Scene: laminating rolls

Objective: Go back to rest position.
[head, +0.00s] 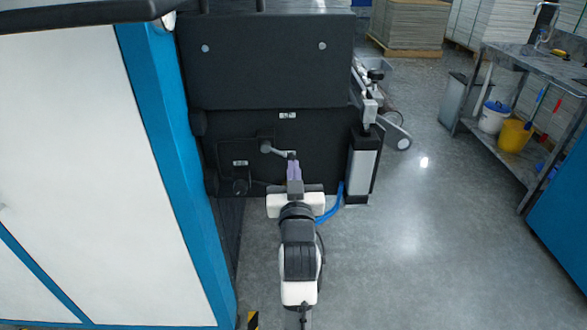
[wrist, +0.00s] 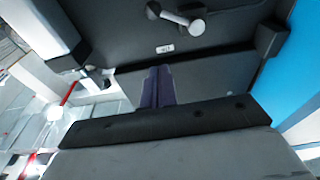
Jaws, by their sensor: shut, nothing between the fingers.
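My gripper (head: 294,170) is at the end of my arm, in front of the black panel (head: 317,150) of the machine in the head view. Its purple fingers are together and hold nothing. In the wrist view my gripper (wrist: 158,72) points at the same dark panel. A grey lever (head: 278,150) sits on the panel just by the fingertips in the head view. In the wrist view the lever (wrist: 178,18) is at the top, apart from the fingers. I cannot tell the exact gap in depth.
A white and blue cabinet (head: 90,150) stands close on the left. A black and white column (head: 362,165) stands right of the panel. At the right is a metal table (head: 510,55) with a yellow bucket (head: 514,135) beneath. The grey floor (head: 430,230) between is clear.

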